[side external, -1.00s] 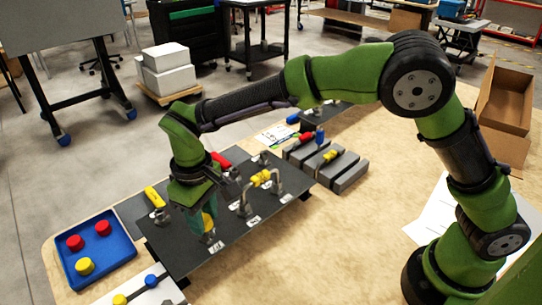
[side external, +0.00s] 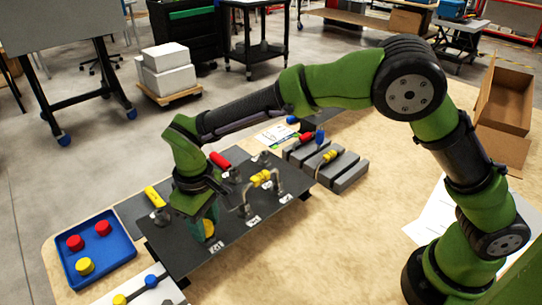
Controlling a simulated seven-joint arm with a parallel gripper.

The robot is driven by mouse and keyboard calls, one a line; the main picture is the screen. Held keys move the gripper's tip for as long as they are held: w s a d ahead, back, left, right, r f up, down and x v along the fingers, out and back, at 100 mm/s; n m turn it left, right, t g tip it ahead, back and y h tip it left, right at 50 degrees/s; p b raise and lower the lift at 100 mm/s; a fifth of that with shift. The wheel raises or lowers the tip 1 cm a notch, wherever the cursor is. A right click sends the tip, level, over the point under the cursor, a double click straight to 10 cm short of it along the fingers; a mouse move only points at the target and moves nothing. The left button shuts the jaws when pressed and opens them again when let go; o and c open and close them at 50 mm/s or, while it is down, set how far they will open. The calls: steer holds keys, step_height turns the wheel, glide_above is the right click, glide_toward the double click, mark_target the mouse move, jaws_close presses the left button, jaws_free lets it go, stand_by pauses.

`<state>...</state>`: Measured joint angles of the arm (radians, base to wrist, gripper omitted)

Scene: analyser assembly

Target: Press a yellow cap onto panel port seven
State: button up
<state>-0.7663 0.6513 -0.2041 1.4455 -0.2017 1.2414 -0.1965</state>
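My gripper (side external: 206,233) points down at the front part of the dark panel (side external: 185,258). Its green fingers stand on either side of a yellow cap (side external: 209,229) and look shut on it. The cap is low, close to the panel surface beside a white label (side external: 216,246). The port under the cap is hidden, and I cannot tell whether the cap touches it or read the label's number. Another yellow cap (side external: 85,266) lies in the blue tray (side external: 68,268).
The tray also holds two red caps (side external: 103,228). A bent metal pipe with yellow fittings (side external: 260,178) rises from the panel right of my gripper. A yellow-handled valve (side external: 154,197) and a red handle (side external: 220,160) stand nearby. Grey blocks (side external: 350,177) lie at the right.

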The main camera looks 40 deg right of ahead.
steer(key=o, duration=0.4)
steer(key=shift+o, duration=0.2)
step_height(320, 180, up, 17)
stand_by(0.3)
steer(key=shift+f, duration=0.1)
steer(key=s+d+m+t, duration=0.2)
steer(key=s+d, duration=0.3)
steer(key=d, duration=0.3)
steer(key=s+d+m+t+y, duration=0.1)
steer(key=s+d+m+t, duration=0.2)
steer(key=s+d, duration=0.3)
steer(key=s+d+f+m+t+y, duration=0.1)
steer(key=s+d, duration=0.4)
steer(key=d, duration=0.6)
steer(key=shift+s+d+m+t, duration=0.15)
steer(key=shift+d+m+t, duration=0.15)
steer(key=shift+m+t, duration=0.65)
